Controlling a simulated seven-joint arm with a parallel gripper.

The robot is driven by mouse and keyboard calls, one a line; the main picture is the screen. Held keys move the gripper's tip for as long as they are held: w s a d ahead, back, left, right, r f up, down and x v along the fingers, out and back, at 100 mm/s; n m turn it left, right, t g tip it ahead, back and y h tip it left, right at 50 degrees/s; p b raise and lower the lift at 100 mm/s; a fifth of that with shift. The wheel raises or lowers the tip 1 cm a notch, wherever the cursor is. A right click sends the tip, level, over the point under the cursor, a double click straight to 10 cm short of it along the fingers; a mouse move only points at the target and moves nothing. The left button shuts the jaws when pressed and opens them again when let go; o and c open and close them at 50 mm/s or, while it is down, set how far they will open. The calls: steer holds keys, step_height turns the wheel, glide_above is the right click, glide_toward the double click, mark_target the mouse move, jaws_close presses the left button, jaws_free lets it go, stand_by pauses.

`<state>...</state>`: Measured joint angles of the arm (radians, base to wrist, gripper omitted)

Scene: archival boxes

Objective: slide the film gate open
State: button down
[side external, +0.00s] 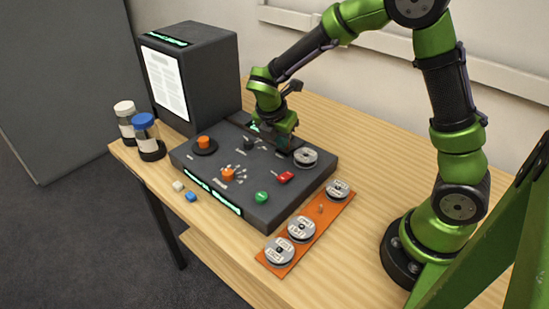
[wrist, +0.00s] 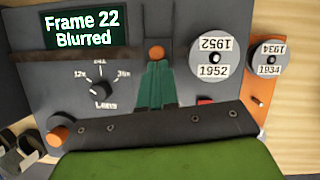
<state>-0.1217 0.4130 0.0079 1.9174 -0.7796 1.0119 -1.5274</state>
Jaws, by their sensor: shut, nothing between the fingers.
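My gripper (side external: 284,143) is over the back of the dark control panel (side external: 215,165), left of the mounted reel. In the wrist view, its teal fingers (wrist: 156,72) are together and empty. A round orange knob (wrist: 156,53) shows just beyond the fingertips; I cannot tell whether they touch it. It may be the film gate's handle, but no gate label is readable, and my gripper hides that spot in the side view. The mounted reel (wrist: 212,57), marked 1952, sits right of the knob; it also shows in the side view (side external: 305,157).
The screen (wrist: 82,29) reads "Frame 22 Blurred". The black lens dial (wrist: 101,88) is left of the fingers. A red switch (side external: 285,177) and green button (side external: 262,197) are nearer the front. An orange rack (side external: 318,215) holds several reels. Two jars (side external: 145,127) stand at left.

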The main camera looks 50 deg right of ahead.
mark_target(291, 145)
steer(key=d, duration=0.4)
steer(key=shift+d, duration=0.15)
steer(key=a, duration=0.4)
steer(key=shift+s+a, duration=0.3)
steer(key=shift+s, duration=0.05)
steer(key=v, duration=0.9)
steer(key=shift+r, duration=0.5)
steer(key=shift+d, duration=0.15)
